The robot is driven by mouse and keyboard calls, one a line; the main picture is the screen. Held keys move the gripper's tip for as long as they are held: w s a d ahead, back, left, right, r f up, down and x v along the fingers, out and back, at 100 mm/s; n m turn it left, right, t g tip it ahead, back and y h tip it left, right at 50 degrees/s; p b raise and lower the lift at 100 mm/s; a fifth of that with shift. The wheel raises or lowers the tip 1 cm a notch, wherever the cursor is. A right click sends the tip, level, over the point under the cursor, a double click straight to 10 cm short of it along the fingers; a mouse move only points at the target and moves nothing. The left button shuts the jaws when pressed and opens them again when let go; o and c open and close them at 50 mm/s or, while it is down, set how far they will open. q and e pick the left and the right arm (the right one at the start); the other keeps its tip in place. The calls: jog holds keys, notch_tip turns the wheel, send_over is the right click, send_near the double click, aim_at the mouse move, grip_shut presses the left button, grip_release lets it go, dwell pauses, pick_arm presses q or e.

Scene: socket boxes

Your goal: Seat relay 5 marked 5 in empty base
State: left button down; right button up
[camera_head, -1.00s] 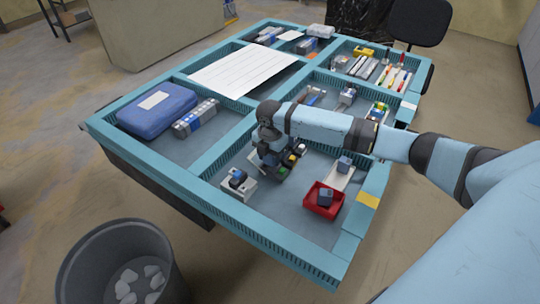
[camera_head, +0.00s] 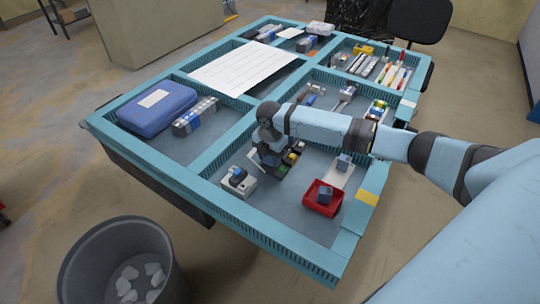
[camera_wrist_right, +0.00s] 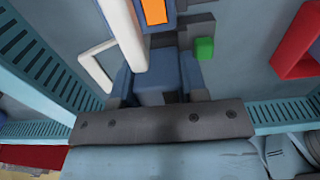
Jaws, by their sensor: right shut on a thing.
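My right gripper (camera_head: 268,158) points down over the near right compartment, beside a row of dark sockets with coloured tops. In the right wrist view its two blue fingers (camera_wrist_right: 158,82) are shut on a blue-grey relay block (camera_wrist_right: 154,84). Its number cannot be read. The dark socket row (camera_head: 285,163) is partly hidden by the gripper; it also shows in the wrist view (camera_wrist_right: 180,30), with a green block (camera_wrist_right: 204,48) on it. I cannot tell which socket is empty or whether the held relay touches one. My left gripper is not in view.
A white-grey box (camera_head: 240,184) with a dark-blue top stands left of the gripper. A red tray (camera_head: 322,205) holding a blue-grey block and a white card (camera_head: 340,178) with another block lie to the right. Raised blue dividers (camera_head: 217,150) edge the compartment.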

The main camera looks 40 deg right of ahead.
jog(key=shift+f, duration=0.6)
jog(key=o, duration=1.1)
jog(key=shift+f, duration=0.1)
jog(key=shift+c, duration=0.7)
jog(key=shift+o, duration=0.7)
jog(key=shift+s, duration=0.1)
jog(key=shift+f, duration=0.1)
